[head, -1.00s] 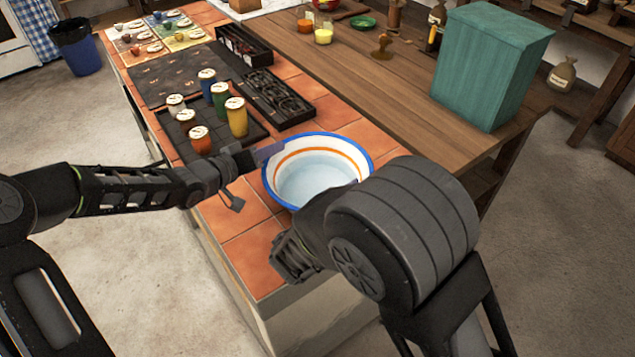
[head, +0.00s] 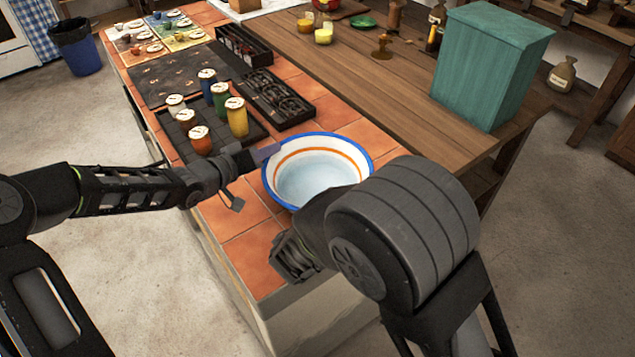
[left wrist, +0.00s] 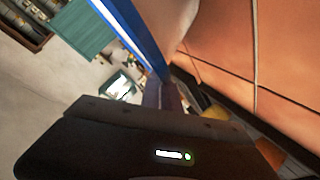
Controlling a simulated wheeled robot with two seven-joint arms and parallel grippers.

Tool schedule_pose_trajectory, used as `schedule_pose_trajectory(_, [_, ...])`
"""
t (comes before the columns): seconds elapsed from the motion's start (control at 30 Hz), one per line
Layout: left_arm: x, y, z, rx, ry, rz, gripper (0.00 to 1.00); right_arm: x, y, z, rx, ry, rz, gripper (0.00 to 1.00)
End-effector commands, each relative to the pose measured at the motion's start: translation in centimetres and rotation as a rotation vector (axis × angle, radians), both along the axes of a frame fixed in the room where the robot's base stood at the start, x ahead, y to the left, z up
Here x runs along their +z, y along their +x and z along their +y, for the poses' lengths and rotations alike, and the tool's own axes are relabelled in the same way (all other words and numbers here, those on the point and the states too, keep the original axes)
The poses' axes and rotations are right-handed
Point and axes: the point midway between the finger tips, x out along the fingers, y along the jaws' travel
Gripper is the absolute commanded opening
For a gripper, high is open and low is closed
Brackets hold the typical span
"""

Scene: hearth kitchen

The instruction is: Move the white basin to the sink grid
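The white basin (head: 318,178) has a blue rim and an orange band inside. It stands upright on the tiled counter near its front end. My left gripper (head: 266,153) is at the basin's left rim, its fingers close together on the rim. In the left wrist view the blue rim (left wrist: 140,35) runs down to the fingers (left wrist: 164,96). My right gripper (head: 292,262) hangs in front of the basin, partly behind my right arm, which hides part of the basin's front right side. I cannot make out its fingers. I cannot identify a sink grid.
Several lidded coloured jars (head: 237,117) stand on a dark tray behind and left of the basin. A black compartment box (head: 275,97) lies behind it. A teal box (head: 490,65) stands on the wooden table (head: 410,110) to the right. Bare tiles (head: 245,250) lie in front.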

Motion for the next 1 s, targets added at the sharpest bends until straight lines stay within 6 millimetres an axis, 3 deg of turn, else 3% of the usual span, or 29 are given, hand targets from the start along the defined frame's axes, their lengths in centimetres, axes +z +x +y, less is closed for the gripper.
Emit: schedule_pose_trajectory(1.0, [0.62, 0.14, 0.08, 0.002, -0.001, -0.003, 0.00, 0.46, -0.03, 0.15, 0.004, -0.002, -0.001, 0.00])
